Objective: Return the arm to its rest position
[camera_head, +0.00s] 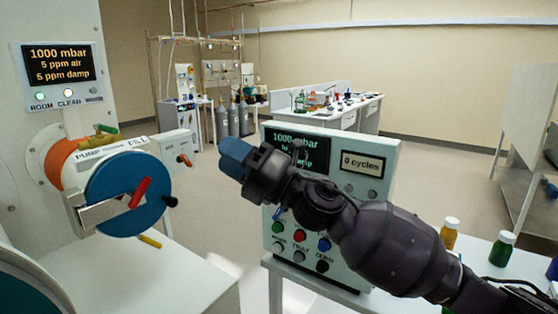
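My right arm (385,245) comes in from the lower right and reaches up and left across the control panel (270,215). My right gripper (237,155) has blue fingertips and points left, in front of the panel's upper left corner in the picture. The fingertips overlap in this view, so I cannot tell whether they are open or shut. No object shows in them. My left gripper is not in view. The arm hides part of the panel's display and some of its front.
A glovebox port with a blue round door (125,200) and red handle (139,192) stands at left, under a readout (58,65). Bottles with white caps, one green (501,250) and one amber (449,233), stand at lower right. Open floor (215,195) lies beyond.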

